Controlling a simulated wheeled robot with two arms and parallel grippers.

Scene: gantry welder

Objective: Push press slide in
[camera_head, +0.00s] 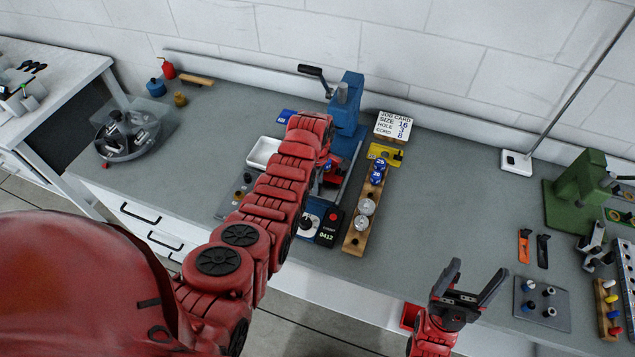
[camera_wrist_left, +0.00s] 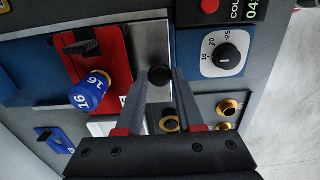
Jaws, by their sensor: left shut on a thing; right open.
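The blue press (camera_head: 347,105) with its black lever (camera_head: 316,76) stands against the back of the bench. Its red slide (camera_head: 331,179) is partly hidden by my left arm in the head view. In the left wrist view the red slide (camera_wrist_left: 117,57) carries a blue die marked 16 (camera_wrist_left: 88,93) and lies beside a bare silver plate (camera_wrist_left: 151,45). My right gripper (camera_head: 476,277) is open and empty over the bench's front edge.
A wooden rack (camera_head: 356,229) with blue and silver dies stands right of the press, with a job card (camera_head: 393,127) behind it. A counter (camera_head: 329,227) and dial sit in front. A white tray (camera_head: 263,152) lies left. Clear bench lies right of the rack.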

